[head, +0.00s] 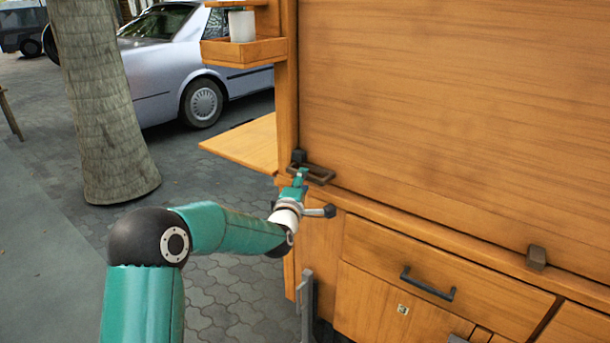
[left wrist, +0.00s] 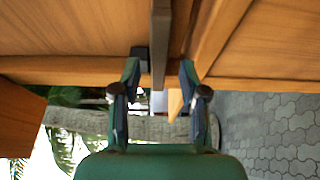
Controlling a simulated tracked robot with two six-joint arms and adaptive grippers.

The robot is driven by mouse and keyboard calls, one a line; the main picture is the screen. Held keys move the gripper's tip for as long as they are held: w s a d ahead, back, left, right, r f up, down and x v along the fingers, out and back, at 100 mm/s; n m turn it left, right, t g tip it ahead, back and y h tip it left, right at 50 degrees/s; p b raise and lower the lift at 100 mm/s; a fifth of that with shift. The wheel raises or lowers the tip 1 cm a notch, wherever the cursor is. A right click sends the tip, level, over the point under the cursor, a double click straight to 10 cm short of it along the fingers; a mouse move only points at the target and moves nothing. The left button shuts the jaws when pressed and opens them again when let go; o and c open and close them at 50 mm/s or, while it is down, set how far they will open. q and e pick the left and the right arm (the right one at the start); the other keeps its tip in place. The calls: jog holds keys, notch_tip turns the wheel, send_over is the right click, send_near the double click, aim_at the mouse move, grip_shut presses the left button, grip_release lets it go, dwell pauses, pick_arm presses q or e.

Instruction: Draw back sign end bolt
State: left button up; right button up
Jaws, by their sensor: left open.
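The bolt shows in the head view as a dark metal loop handle (head: 318,175) at the left end of the big wooden panel, just above the cabinet ledge. My left gripper (head: 301,178) reaches up to the loop's left part and partly hides it. In the left wrist view the left gripper (left wrist: 160,72) is open, with one finger on each side of a grey-brown bar (left wrist: 159,35), which seems to be part of the bolt handle. Gaps show beside the bar, so the fingers are not closed on it. My right gripper is not in view.
The wooden panel (head: 450,110) rises behind the ledge. A small dark block (head: 536,257) sits on the ledge at right, above a drawer with a dark handle (head: 428,284). A wooden shelf (head: 245,143) juts out left of the post. Open paving lies left, with a tree trunk (head: 105,110).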

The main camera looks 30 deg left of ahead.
pick_arm(q)
jog(key=shift+x, duration=1.7)
jog(key=shift+c, duration=0.3)
grip_shut()
jog(key=shift+f, duration=0.15)
